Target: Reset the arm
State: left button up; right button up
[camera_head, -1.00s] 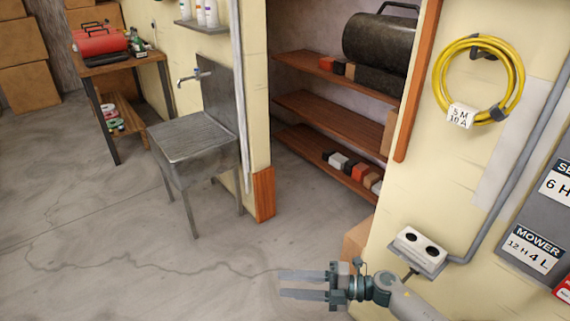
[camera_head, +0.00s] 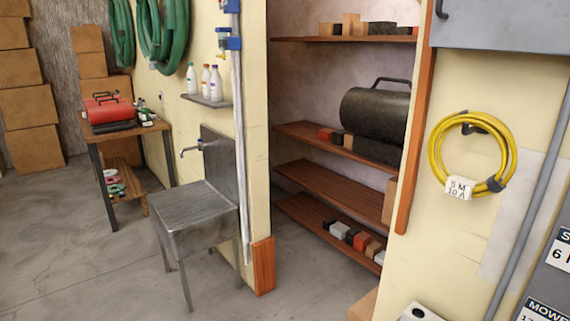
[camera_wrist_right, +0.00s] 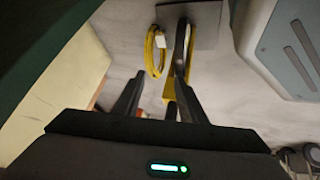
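My right gripper (camera_wrist_right: 158,82) shows in the right wrist view. Its two dark fingers stand apart with nothing visible gripped between them. Past the fingertips is a yellow coiled cable (camera_wrist_right: 154,55) with a white tag, some way off. Neither of my grippers shows in the head view, and my left gripper is in neither current view.
In the head view, a yellow cable coil (camera_head: 437,160) hangs on the cream wall at right, above a double socket box (camera_head: 420,312). A metal sink (camera_head: 196,208) and wooden shelves (camera_head: 325,185) stand left of it. Open concrete floor (camera_head: 70,265) lies at lower left.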

jog(key=s+f+m+g, duration=0.1)
jog(key=s+f+g, duration=0.1)
jog(key=s, duration=0.7)
jog(key=s+f+m+g+h, duration=0.1)
jog(key=s+f, duration=0.3)
jog(key=s, duration=0.5)
jog(key=shift+s+d+m+g, duration=0.25)
jog(key=shift+m+g, duration=0.15)
jog(key=shift+g, duration=0.1)
jog(key=shift+w, duration=0.1)
jog(key=shift+c, duration=0.9)
